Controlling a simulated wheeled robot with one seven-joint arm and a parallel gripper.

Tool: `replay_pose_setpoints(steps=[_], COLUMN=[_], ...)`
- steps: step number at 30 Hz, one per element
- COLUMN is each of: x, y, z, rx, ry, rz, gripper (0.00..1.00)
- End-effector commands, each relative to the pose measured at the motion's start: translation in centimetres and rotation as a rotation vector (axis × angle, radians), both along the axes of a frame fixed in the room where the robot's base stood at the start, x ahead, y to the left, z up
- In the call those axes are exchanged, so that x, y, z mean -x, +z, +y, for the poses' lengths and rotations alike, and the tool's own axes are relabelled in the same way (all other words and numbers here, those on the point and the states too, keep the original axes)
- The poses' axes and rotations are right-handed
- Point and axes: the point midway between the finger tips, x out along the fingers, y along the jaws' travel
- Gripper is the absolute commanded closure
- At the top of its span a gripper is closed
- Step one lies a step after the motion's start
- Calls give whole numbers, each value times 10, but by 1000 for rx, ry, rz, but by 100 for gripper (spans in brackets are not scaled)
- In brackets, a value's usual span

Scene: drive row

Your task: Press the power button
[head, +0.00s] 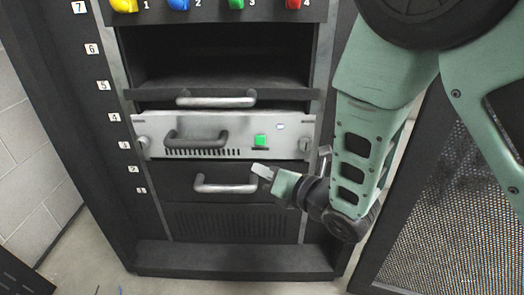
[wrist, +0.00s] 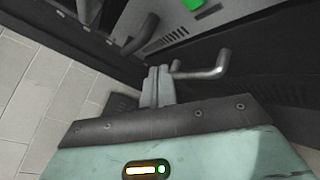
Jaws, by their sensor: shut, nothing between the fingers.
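A green square power button (head: 260,141) sits on the right part of a silver rack unit (head: 225,122), near the level labelled 3. The button also shows at the top edge of the wrist view (wrist: 193,4). My gripper (head: 262,171) is shut and empty. It is below the button in the head view, apart from it as far as I can tell, near the right end of the lower drawer handle (head: 225,188). In the wrist view the shut fingers (wrist: 157,80) point up beside that handle (wrist: 205,72). The button's face is unobstructed in the head view.
The silver unit has a dark handle (head: 196,140) left of the button. Another handle (head: 216,101) is above it, under an open black bay (head: 220,60). Coloured numbered knobs line the top. A perforated door (head: 440,215) stands open at the right, behind my arm.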

Motion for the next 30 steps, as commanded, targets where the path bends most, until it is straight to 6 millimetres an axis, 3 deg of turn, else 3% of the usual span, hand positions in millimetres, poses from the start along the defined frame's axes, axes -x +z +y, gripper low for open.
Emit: replay_pose_setpoints(steps=[14,30], x=[-4,-69], y=[0,-1], z=[0,-2], rx=[3,4], ry=[4,3], rz=[-10,-10], gripper=[100,100])
